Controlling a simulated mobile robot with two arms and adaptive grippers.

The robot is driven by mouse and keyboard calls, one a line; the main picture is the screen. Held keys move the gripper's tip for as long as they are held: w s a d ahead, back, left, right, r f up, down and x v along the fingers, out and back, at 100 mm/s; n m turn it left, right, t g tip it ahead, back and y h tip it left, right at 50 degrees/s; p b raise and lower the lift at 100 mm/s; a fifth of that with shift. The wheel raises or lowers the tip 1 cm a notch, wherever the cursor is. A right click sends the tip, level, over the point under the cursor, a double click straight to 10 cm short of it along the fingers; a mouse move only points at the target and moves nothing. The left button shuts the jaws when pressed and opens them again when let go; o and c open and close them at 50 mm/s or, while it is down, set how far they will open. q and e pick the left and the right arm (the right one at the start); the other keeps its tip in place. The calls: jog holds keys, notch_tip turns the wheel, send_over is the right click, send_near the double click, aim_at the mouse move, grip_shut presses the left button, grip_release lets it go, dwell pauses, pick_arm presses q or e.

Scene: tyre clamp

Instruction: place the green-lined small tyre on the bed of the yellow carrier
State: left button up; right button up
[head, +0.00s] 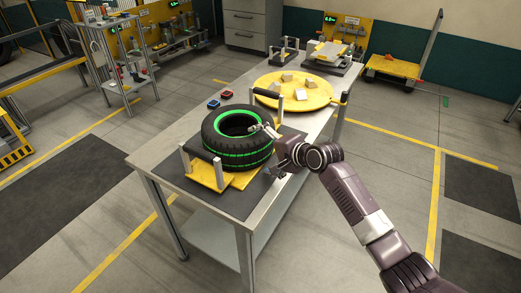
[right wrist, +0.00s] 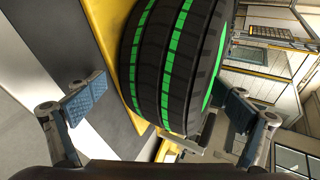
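The small black tyre with green lines (head: 238,137) lies flat over a low yellow carrier (head: 243,180) on the near end of the table; whether it rests fully on the bed is hard to tell. The carrier has upright posts and a dark bar at its left side. The tyre hides most of the bed. My right gripper (head: 266,151) is at the tyre's right side, its fingers apart. In the right wrist view the open gripper (right wrist: 163,103) has the tyre tread (right wrist: 172,65) ahead between its fingers, with no visible grip. My left gripper is out of view.
A dark mat (head: 203,195) lies under the carrier on the metal table (head: 150,170). Behind are a round yellow plate (head: 293,95) with several blocks, and small red and blue items (head: 220,99). A yellow trolley (head: 394,67) stands on the floor at the right back.

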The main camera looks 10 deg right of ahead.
jog(key=shift+r, duration=0.15)
jog(key=v, duration=1.2)
dwell(0.3)
